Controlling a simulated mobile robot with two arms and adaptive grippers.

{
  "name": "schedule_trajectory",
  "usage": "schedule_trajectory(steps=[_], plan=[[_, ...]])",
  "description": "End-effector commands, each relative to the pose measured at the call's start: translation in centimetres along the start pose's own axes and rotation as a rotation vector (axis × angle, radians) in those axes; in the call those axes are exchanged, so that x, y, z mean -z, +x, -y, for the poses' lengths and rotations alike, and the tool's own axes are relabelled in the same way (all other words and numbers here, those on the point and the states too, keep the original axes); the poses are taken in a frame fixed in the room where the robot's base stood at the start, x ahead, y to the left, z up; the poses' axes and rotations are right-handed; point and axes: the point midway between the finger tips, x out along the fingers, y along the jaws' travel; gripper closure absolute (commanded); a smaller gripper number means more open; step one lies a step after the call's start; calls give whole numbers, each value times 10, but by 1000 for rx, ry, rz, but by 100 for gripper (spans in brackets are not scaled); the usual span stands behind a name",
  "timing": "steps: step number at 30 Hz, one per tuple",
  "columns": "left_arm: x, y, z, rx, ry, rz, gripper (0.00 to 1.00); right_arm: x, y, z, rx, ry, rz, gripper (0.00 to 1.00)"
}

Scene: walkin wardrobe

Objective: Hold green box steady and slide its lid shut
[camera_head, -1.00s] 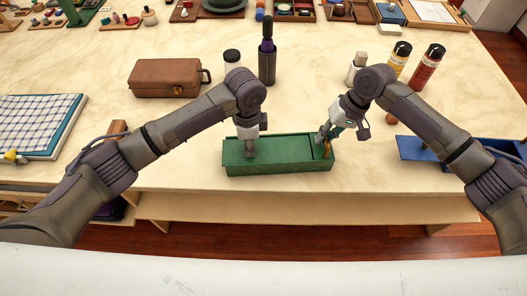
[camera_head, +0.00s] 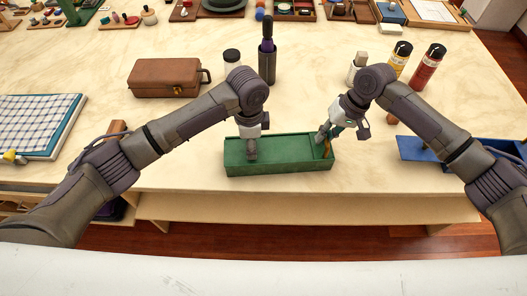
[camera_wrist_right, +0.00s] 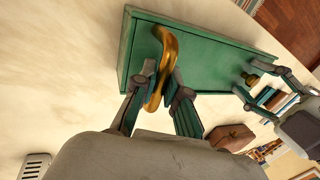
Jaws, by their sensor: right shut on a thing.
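In the right wrist view the lid (camera_wrist_right: 205,55) carries a small brass knob (camera_wrist_right: 250,78), and a curved brass handle (camera_wrist_right: 166,50) sits near the box's end. My right gripper (camera_wrist_right: 163,80) is shut on the brass handle; it also shows in the head view (camera_head: 323,140). My left gripper (camera_head: 252,155) is at the lid's left part, its fingers apart near the knob. It hides the knob in the head view.
A brown case (camera_head: 165,78), a dark bottle (camera_head: 267,55) and a red bottle (camera_head: 428,67) stand behind. A checked cloth (camera_head: 35,122) lies at the left. The table in front of the box is narrow.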

Motion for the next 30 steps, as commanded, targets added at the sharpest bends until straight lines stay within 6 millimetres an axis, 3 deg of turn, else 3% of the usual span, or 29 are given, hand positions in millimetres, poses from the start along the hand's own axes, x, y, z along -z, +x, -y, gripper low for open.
schedule_trajectory(steps=[21,30], plan=[[0,-59,0,2,0,-2,48,0,0,0,0,0,0,100],[0,-66,0,2,0,-2,48,0,0,0,0,0,0,100]])
